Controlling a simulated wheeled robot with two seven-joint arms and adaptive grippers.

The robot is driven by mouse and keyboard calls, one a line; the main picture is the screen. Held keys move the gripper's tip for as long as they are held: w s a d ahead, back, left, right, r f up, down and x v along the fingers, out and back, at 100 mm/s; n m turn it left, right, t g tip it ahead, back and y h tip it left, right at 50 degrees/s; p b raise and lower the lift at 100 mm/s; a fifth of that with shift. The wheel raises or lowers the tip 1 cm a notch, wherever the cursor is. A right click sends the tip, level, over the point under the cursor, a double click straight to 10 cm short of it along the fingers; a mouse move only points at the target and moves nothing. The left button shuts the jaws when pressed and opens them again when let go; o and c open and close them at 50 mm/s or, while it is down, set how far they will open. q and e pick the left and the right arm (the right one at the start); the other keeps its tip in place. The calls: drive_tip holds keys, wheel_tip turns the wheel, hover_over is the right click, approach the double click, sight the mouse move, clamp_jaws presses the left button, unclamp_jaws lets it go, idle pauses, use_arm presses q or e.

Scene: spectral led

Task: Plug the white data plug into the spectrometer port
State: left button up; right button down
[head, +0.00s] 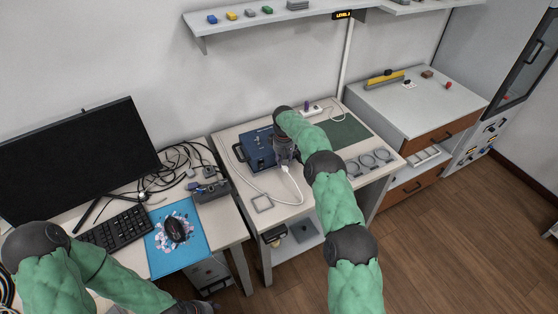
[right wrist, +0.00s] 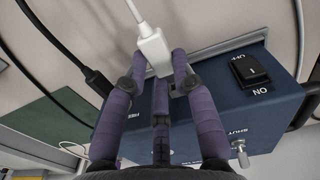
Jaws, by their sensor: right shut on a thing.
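The spectrometer is a dark blue box (head: 256,146) on the middle bench; in the right wrist view its switch face (right wrist: 235,110) fills the right and centre. The white data plug (right wrist: 154,50) on its white cable is held between the purple fingertips of my right gripper (right wrist: 159,62), at the edge of the box. Whether the plug touches the port cannot be told; the fingers hide most of that area. In the head view my right gripper (head: 285,153) is over the right side of the spectrometer. My left gripper (head: 196,307) is partly cut off at the bottom edge, its fingers unclear.
A black rocker switch (right wrist: 249,70) is on the box, and a black cable (right wrist: 98,82) runs beside it. A green mat (head: 350,132) and several coiled cables (head: 368,160) lie on the bench to the right. A monitor (head: 75,150) and keyboard (head: 116,230) are left.

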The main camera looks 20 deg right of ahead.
drive_tip(key=shift+w, duration=0.1)
idle(0.3)
drive_tip(key=shift+w+b, duration=0.3)
drive_tip(key=shift+w, duration=0.25)
drive_tip(key=shift+s, duration=0.2)
drive_tip(key=shift+s+r, duration=0.1)
drive_tip(key=shift+s, duration=0.2)
drive_tip(key=shift+s+p, duration=0.1)
drive_tip(key=shift+p, duration=0.2)
idle(0.4)
